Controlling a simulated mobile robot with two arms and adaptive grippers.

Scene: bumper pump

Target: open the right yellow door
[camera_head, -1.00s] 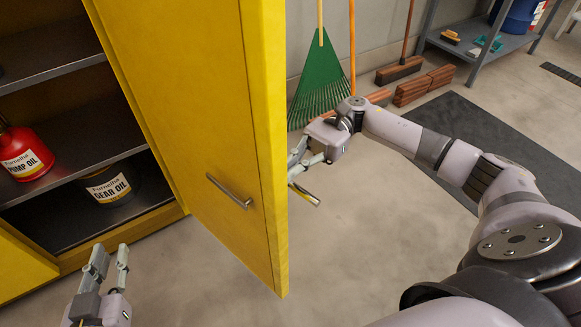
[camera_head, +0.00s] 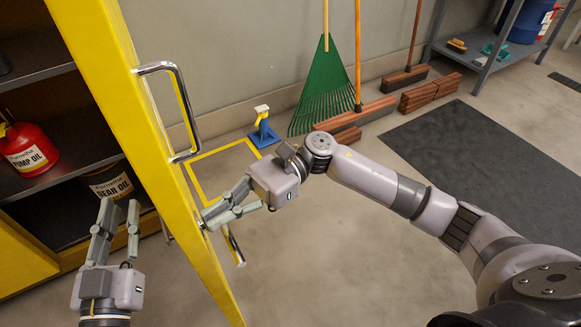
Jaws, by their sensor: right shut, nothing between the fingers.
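The right yellow door (camera_head: 132,115) stands swung out from the cabinet and shows as a narrow, slanting band. A chrome handle (camera_head: 182,95) sticks out on its right side. My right gripper (camera_head: 207,220) is shut and empty, its fingertips at the door's right side, touching or very close. A short shiny bar (camera_head: 234,247) shows just below them; I cannot tell what it belongs to. My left gripper (camera_head: 120,208) is open and empty, upright in front of the cabinet, left of the door.
Cabinet shelves hold a red pump oil can (camera_head: 28,150) and a gear oil container (camera_head: 108,183). Another yellow door (camera_head: 22,262) is at far left. A green rake (camera_head: 325,90), brooms and a blue-and-white item (camera_head: 263,128) stand by the wall.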

